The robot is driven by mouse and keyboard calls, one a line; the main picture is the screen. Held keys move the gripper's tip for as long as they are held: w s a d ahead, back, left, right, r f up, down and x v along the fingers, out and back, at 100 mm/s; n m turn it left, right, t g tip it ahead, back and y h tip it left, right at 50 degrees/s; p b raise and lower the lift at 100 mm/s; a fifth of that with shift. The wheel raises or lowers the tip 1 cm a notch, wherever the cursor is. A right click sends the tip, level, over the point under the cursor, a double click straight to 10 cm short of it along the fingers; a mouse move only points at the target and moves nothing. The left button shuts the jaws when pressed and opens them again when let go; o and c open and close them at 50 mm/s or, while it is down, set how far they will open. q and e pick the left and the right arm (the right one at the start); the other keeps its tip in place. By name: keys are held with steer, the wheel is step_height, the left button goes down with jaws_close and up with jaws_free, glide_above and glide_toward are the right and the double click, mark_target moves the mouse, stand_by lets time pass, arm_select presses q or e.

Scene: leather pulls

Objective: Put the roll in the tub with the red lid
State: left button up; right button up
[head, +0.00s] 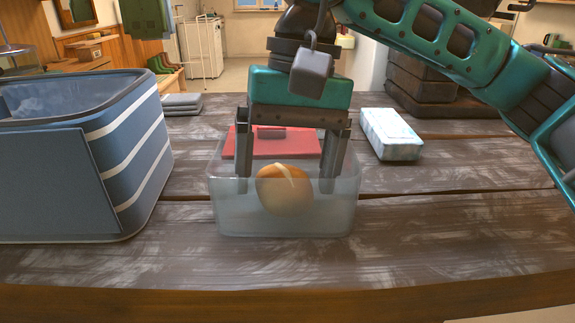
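The clear tub (232,215) stands on the wooden table in the head view. The golden-brown roll (284,192) is inside it, showing through the front wall. The red lid (240,143) with a dark handle is at the tub's back, partly hidden by my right gripper; I cannot tell if it is attached or lies behind. My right gripper (287,186) points down into the tub from above. Its fingers are wide apart, one on each side of the roll, with gaps between them and the roll. My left gripper is not in view.
A blue striped bin (85,165) stands left of the tub. A pale, light-blue block (390,134) lies to the right, behind. A stack of dark brown items (425,85) is at the back right, and grey folded pieces (182,104) at the back left. The front right table is clear.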

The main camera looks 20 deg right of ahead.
mark_target(299, 170)
steer(key=shift+r, duration=0.4)
arm_select(q)
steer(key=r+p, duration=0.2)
steer(key=p, duration=0.1)
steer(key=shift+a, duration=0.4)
arm_select(e)
step_height(299, 170, up, 11)
steer(key=d, duration=0.1)
steer(key=shift+w+d+r, duration=0.15)
steer(key=shift+w+d, duration=0.25)
steer(key=shift+w, duration=0.05)
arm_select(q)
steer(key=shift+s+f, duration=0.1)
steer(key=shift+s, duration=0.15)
